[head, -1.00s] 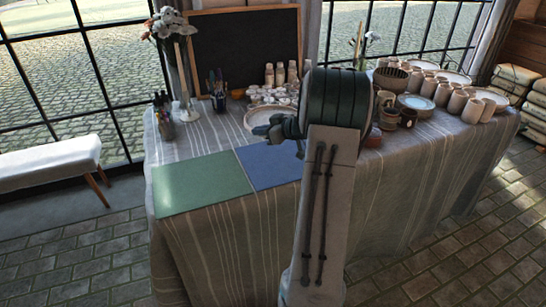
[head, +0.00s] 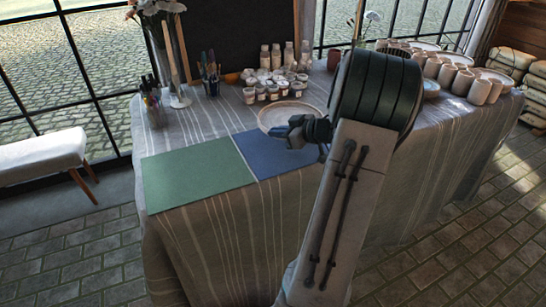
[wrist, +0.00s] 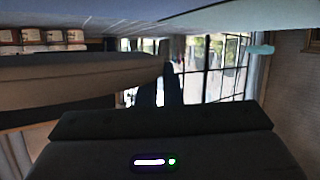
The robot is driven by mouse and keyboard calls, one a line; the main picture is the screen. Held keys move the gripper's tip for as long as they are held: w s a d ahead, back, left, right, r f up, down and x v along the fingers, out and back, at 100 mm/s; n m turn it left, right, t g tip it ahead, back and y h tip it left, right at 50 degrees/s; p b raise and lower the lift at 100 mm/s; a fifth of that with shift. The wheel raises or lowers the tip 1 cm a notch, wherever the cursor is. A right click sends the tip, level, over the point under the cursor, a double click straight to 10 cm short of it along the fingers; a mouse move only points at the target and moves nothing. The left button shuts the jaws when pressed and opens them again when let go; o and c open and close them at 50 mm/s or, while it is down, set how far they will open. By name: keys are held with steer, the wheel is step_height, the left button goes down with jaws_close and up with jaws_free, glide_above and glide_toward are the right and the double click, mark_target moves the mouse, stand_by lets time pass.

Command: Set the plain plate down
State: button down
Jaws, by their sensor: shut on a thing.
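The plain plate (head: 284,107) is pale and shallow. In the head view it is over the far edge of the blue mat, roughly level. My gripper (head: 294,127) is shut on its near rim. In the wrist view, which looks upside down, the plate (wrist: 75,82) fills the left side and reaches my gripper (wrist: 168,78). I cannot tell whether the plate touches the table. The blue mat (head: 262,162) lies at the table's front edge, partly hidden by my arm. The green mat (head: 196,179) lies to its left; both look empty.
Several small paint pots (head: 272,92) and bottles stand just behind the plate. A brush holder (head: 211,87), a vase and a dark board are behind on the left. Several clay cups (head: 463,82) stand at the right. My arm hides the table's middle.

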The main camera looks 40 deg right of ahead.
mark_target(272, 162)
steer(key=a+f, duration=0.1)
steer(key=s+a+f, duration=0.1)
steer(key=a, duration=0.1)
steer(key=shift+b, duration=0.4)
steer(key=shift+f+b, duration=0.7)
steer(key=shift+f, duration=1.2)
steer(key=shift+f, duration=0.1)
steer(key=c, duration=1.6)
jaws_free()
